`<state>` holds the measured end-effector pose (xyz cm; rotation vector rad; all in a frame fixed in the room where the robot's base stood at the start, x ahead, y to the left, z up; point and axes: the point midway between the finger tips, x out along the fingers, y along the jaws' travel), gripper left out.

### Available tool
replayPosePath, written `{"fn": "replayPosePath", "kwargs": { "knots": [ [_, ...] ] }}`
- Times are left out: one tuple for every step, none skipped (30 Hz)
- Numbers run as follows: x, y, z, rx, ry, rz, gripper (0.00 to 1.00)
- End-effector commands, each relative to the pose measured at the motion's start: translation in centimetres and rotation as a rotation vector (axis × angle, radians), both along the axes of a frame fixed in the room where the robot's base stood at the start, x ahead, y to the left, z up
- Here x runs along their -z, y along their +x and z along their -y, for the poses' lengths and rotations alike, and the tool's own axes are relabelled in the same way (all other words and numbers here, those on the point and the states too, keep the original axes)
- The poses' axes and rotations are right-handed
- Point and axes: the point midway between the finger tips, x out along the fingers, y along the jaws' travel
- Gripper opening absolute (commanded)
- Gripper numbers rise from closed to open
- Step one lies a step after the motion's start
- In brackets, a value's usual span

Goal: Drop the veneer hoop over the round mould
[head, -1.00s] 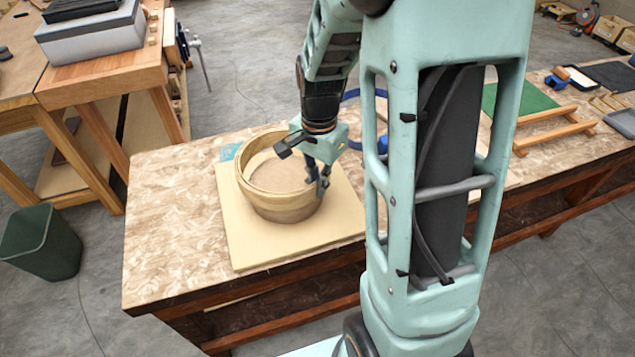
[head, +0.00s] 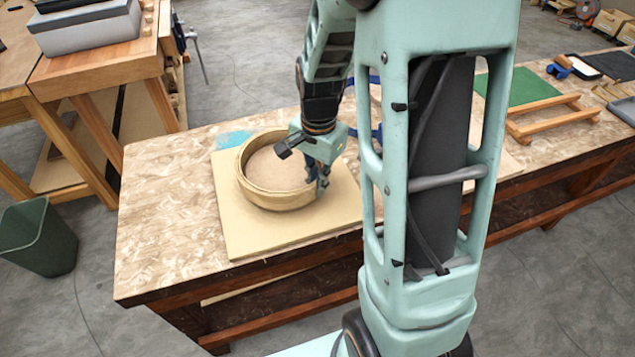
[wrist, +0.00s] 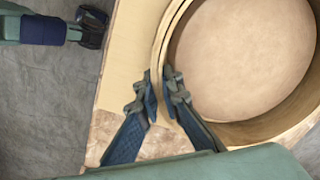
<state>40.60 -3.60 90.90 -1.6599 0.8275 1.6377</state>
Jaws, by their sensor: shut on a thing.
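The veneer hoop (head: 275,201), a pale tan ring, sits around the round mould (head: 274,168) in the head view. The mould's flat brownish top shows inside the ring, and the hoop hides its side. In the wrist view the hoop's wall (wrist: 160,42) curves round the mould's top (wrist: 240,55), which looks lower than the hoop's rim. My gripper (head: 319,186) is at the hoop's right side, pointing down. In the wrist view my gripper (wrist: 160,76) is shut on the hoop's wall, one finger on each side. Whether the hoop touches the baseboard is hard to tell.
The mould stands on a pale square baseboard (head: 245,236) on a mottled workbench (head: 150,225). A blue patch (head: 232,139) lies behind the board. A green mat (head: 508,92) and wooden rails (head: 545,118) lie to the right. A green bin (head: 38,238) stands on the floor at left.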

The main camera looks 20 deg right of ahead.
Motion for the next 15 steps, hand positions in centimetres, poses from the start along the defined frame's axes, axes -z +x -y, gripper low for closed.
{"fn": "replayPosePath", "kwargs": {
  "knots": [
    [0.34, 0.08, -0.35, -0.004, 0.003, 0.001, 0.00],
    [0.36, 0.07, -0.36, -0.005, 0.003, 0.001, 0.00],
    [0.37, 0.08, -0.38, -0.005, 0.003, 0.001, 0.00],
    [0.39, 0.08, -0.39, -0.005, 0.003, 0.001, 0.00],
    [0.40, 0.08, -0.40, -0.005, 0.004, 0.001, 0.00],
    [0.40, 0.08, -0.43, -0.005, 0.004, 0.001, 0.00],
    [0.41, 0.08, -0.44, -0.006, 0.004, 0.001, 0.00],
    [0.42, 0.08, -0.45, -0.006, 0.004, 0.001, 0.00],
    [0.43, 0.08, -0.46, -0.006, 0.004, 0.001, 0.00],
    [0.44, 0.08, -0.48, -0.006, 0.004, 0.001, 0.07],
    [0.45, 0.08, -0.49, -0.006, 0.004, 0.001, 0.10],
    [0.45, 0.08, -0.51, -0.007, 0.005, 0.000, 0.15],
    [0.46, 0.06, -0.50, -0.007, 0.005, 0.000, 0.18],
    [0.47, 0.05, -0.50, -0.007, 0.004, -0.001, 0.21],
    [0.48, 0.00, -0.48, -0.007, 0.005, -0.002, 0.26]
  ]
}}
